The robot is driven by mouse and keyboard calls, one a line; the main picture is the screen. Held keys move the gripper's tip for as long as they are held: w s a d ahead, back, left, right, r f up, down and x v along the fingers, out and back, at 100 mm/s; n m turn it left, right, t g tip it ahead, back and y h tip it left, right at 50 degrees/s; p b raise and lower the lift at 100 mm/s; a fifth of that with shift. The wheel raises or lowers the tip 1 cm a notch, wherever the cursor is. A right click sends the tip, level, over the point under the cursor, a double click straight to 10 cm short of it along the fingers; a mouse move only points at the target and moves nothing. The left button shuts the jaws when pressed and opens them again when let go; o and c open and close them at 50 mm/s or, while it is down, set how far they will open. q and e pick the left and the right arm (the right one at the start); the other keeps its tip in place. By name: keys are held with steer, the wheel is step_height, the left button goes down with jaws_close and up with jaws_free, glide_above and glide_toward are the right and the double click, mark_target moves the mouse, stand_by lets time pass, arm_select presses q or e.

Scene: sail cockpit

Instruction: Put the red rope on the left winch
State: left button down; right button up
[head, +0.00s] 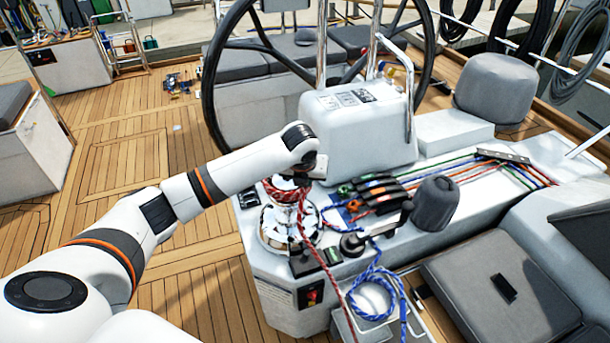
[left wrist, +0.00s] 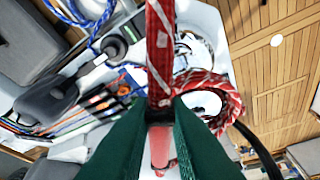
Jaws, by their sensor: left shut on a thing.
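The red rope (head: 300,222) has white flecks. In the head view it curves around the upper part of the chrome left winch (head: 272,225) and a length hangs down in front. My left gripper (head: 302,177) is over the top of this winch, its fingers mostly hidden by my wrist. In the left wrist view, the dark green fingers of my left gripper (left wrist: 160,128) are shut on a taut stretch of the red rope (left wrist: 160,50). A loop of the rope lies around the chrome drum (left wrist: 203,103), right of the fingers. My right gripper is not in view.
A blue rope (head: 375,280) lies over another chrome piece at the front. Rope clutches (head: 375,190) and a grey covered winch (head: 437,203) stand to the right. The white pedestal (head: 357,130) and steering wheel (head: 212,75) are behind. Open teak deck (head: 110,200) lies left.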

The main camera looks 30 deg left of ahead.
arm_select(q)
steer(key=shift+f, duration=0.1)
steer(key=shift+f+b, duration=1.2)
steer(key=shift+f, duration=1.65)
step_height(320, 180, down, 8)
steer(key=b, duration=0.3)
steer(key=shift+b, duration=0.35)
steer(key=shift+f, duration=0.35)
steer(key=shift+s, duration=0.1)
